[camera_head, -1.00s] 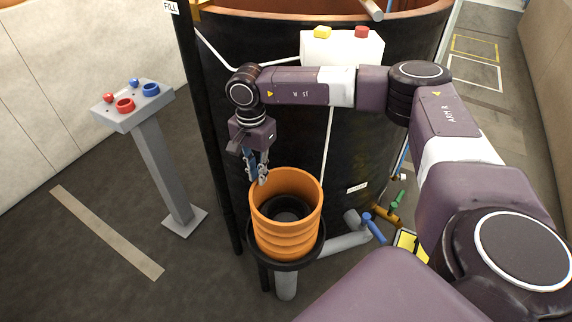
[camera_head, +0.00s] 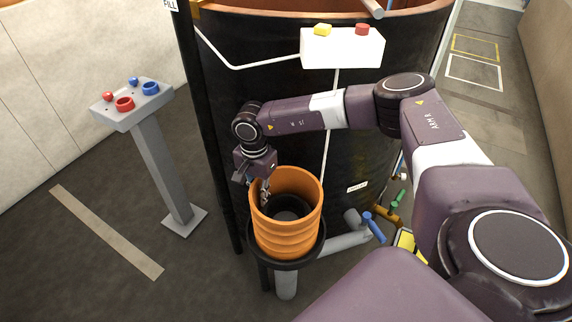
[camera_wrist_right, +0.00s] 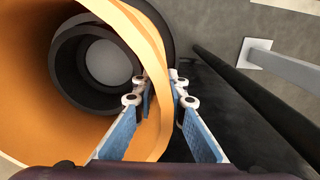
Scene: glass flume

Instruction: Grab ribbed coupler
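The ribbed coupler (camera_head: 289,237) is a wide orange tube with ribs, standing upright in a black ring on a grey pipe. My right gripper (camera_head: 265,194) points down at its left rim in the head view, its tips partly below the rim line. In the right wrist view the gripper (camera_wrist_right: 163,95) straddles the coupler's orange wall (camera_wrist_right: 150,45). One blue-padded finger is inside the tube and the other outside. The fingers stand apart around the wall; I see no clear grip on it. My left gripper is not in view.
A large dark tank (camera_head: 350,150) rises close behind the coupler, with a white box (camera_head: 342,47) on it. A thin black post (camera_head: 205,120) stands to the left. A grey button pedestal (camera_head: 160,160) is farther left. Blue, green and orange valve parts lie right of the coupler.

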